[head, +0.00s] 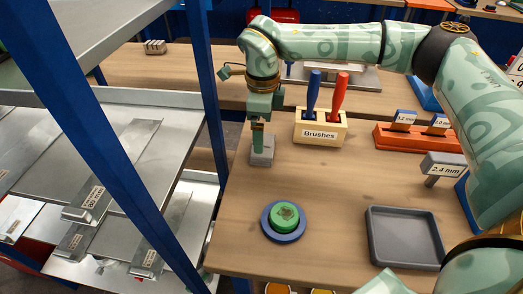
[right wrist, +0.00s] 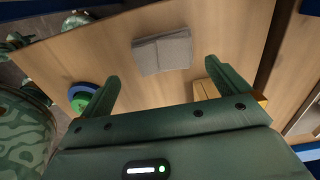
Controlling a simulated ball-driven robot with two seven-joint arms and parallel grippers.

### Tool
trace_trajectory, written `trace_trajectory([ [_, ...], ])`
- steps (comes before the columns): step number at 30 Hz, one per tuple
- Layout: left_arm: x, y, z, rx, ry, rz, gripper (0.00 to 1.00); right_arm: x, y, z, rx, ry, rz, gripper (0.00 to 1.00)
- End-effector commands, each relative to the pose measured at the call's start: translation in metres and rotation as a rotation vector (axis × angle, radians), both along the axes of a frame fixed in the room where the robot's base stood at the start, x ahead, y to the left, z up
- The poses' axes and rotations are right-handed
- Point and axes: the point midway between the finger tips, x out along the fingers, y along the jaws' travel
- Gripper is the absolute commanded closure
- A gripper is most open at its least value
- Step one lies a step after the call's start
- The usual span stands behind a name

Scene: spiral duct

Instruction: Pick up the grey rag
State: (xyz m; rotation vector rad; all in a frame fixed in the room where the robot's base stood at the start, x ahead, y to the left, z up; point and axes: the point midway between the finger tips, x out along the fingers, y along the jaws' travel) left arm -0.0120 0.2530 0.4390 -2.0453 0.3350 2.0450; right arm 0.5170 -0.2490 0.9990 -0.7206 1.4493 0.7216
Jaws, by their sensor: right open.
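The grey rag (head: 262,155) lies folded into a small flat rectangle on the wooden table, near its left edge. In the right wrist view the rag (right wrist: 162,52) lies just beyond and between my open fingertips. My right gripper (head: 258,135) points down over the rag, with its fingers partly covering the rag's far side in the head view. In the right wrist view the gripper (right wrist: 162,70) is open, with nothing between its fingers. I cannot tell whether a fingertip touches the rag. My left gripper is not in view.
A wooden brush holder (head: 320,131) with blue and red brushes stands right of the rag. A blue dish (head: 284,236) with a green round thing sits nearer. An empty grey tray (head: 405,258) lies front right. A metal rack with a blue post (head: 208,85) stands close left.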

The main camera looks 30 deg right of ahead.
Motion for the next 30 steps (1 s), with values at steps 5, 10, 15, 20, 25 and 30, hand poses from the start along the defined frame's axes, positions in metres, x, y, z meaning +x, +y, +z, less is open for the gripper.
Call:
trace_trajectory([
  [5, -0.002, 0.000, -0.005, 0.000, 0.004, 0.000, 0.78, 0.001, -0.001, -0.012, 0.001, 0.001, 0.000, 0.00],
  [10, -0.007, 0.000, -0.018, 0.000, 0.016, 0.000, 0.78, 0.004, -0.003, -0.042, 0.000, 0.005, 0.000, 0.00],
  [15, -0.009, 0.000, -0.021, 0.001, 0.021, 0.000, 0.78, 0.004, -0.003, -0.058, 0.000, 0.001, 0.001, 0.00],
  [20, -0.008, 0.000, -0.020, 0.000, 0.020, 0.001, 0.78, 0.004, -0.003, -0.055, 0.000, -0.001, 0.001, 0.00],
  [25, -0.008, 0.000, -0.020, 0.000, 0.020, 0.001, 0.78, 0.004, -0.003, -0.055, 0.000, 0.000, 0.001, 0.37],
  [30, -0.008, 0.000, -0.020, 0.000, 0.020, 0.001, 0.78, 0.004, -0.003, -0.056, 0.000, 0.000, 0.001, 0.37],
])
